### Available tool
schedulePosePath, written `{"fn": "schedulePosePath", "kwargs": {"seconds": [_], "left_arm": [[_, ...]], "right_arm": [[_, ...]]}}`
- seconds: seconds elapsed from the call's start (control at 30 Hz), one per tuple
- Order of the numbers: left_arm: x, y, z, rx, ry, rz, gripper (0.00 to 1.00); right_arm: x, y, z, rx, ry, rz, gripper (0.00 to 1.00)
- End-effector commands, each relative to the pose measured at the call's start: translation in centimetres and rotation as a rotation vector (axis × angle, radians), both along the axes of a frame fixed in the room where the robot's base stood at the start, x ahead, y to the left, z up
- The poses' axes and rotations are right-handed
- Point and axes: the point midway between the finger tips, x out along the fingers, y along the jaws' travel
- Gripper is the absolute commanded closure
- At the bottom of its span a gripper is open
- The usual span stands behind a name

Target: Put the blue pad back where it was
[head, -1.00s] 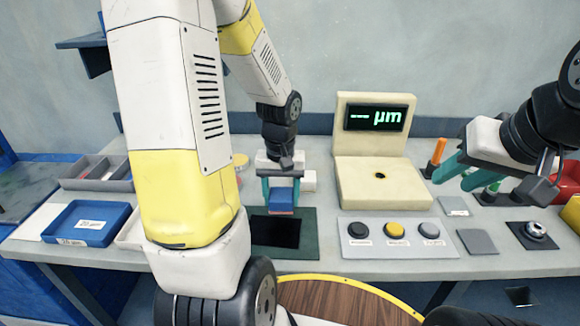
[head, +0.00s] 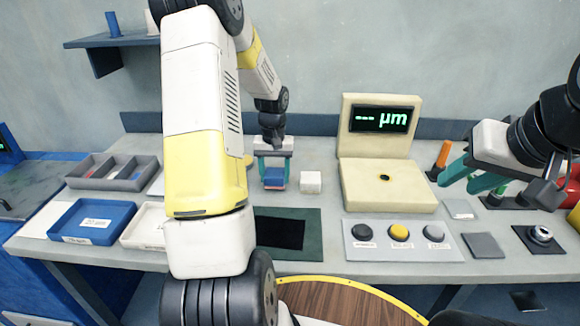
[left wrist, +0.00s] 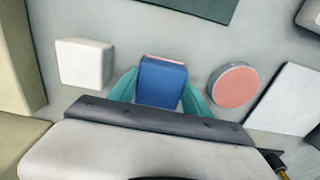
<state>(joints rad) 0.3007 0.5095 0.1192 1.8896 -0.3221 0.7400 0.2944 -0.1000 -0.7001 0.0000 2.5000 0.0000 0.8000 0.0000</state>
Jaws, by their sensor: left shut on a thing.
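The blue pad (head: 274,180) is a small blue block between the teal fingers of my left gripper (head: 274,174), which is shut on it. In the left wrist view the pad (left wrist: 161,83) sits between both fingertips, with a thin pinkish layer along its far edge. In the head view it is left of a white block (head: 311,182) and behind the dark green mat. I cannot tell whether it touches the table. My right gripper (head: 472,180) is at the right, open and empty, above the table.
A round reddish disc (left wrist: 234,84) lies close to the left gripper's finger. A cream gauge (head: 388,185) stands right of the white block, behind a button panel (head: 378,259). The green mat (head: 311,235), blue tray (head: 89,241) and grey divided bin (head: 113,185) are nearby.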

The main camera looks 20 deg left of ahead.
Motion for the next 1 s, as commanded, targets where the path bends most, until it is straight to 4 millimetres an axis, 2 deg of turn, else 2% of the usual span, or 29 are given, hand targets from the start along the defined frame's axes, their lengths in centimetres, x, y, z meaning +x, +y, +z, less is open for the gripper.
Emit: {"fn": "schedulePosePath", "kwargs": {"seconds": [0.1,0.43,0.47,0.53,0.87,1.0], "left_arm": [[0.0,0.0,-1.1,0.000,-0.001,-0.001,0.88],[0.0,0.0,-1.4,0.000,0.000,0.000,0.88],[0.0,0.0,-1.4,0.000,0.000,0.000,0.38],[0.0,0.0,-1.4,0.000,0.000,0.000,0.24],[0.0,0.0,-1.2,0.000,-0.001,0.000,0.22],[0.1,0.0,-0.1,0.001,-0.005,0.001,0.22]], "right_arm": [[0.0,0.0,0.0,0.000,0.000,0.000,0.64],[0.0,0.0,0.0,0.000,0.000,0.000,0.64],[0.0,0.0,0.0,0.000,0.000,0.000,0.64],[0.0,0.0,0.0,0.000,0.000,0.000,0.64],[0.0,0.0,0.0,0.000,0.000,0.000,0.64],[0.0,0.0,0.0,0.000,0.000,0.000,0.64]]}}
